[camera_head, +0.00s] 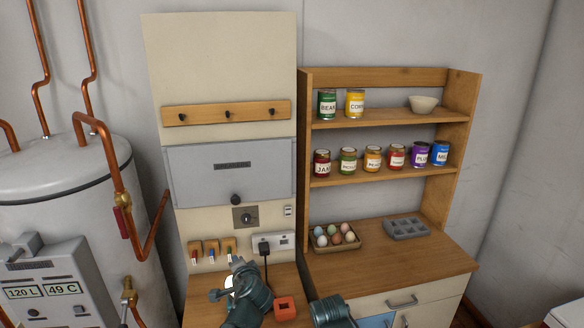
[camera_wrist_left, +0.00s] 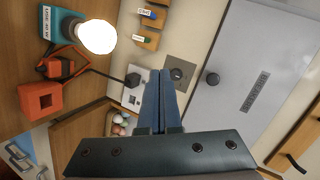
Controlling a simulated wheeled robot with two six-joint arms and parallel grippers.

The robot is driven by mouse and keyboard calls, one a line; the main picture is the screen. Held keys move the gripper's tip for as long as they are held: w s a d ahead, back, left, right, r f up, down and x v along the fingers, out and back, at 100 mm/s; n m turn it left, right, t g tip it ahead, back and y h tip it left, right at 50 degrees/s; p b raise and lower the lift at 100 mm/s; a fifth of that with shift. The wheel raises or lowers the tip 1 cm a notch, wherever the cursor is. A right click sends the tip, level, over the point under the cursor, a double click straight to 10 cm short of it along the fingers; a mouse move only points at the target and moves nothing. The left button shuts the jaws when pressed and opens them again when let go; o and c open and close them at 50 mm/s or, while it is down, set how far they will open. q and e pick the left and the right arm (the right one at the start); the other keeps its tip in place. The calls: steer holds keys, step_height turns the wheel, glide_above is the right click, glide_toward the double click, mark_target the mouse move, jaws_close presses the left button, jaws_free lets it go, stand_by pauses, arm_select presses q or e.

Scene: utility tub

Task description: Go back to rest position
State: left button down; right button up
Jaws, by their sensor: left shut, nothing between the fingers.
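My left gripper (camera_wrist_left: 160,75) shows in the wrist view with its two blue fingers shut together and nothing between them. The fingertips point towards the wall panel, near a white socket (camera_wrist_left: 133,97) with a black plug in it and a knob plate (camera_wrist_left: 180,72); I cannot tell the gap. In the head view my left arm rises from the bottom edge in front of the counter, with its wrist (camera_head: 245,290) left of an orange block (camera_head: 284,306). A dark cylindrical part of my right arm shows at the bottom edge; the right gripper itself is not visible.
A lit bulb (camera_wrist_left: 97,37) stands on a teal base beside the orange block, partly hidden by my left arm in the head view. An egg tray (camera_head: 335,246) and a grey tray (camera_head: 407,229) sit on the right counter. Shelves with cans (camera_head: 372,160) stand above; a boiler (camera_head: 70,185) stands left.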

arm_select(q)
steer(key=s+d+f+n+g+h, duration=0.2)
steer(key=s+d+f+g, duration=0.4)
steer(key=s, duration=0.5)
steer(key=s+d+f+n+g+h, duration=0.2)
steer(key=s+d+f+g, duration=0.4)
steer(key=s+d, duration=0.3)
steer(key=shift+s+f+n+h, duration=0.3)
steer(key=shift+s+f+n, duration=0.4)
steer(key=shift+s, duration=0.45)
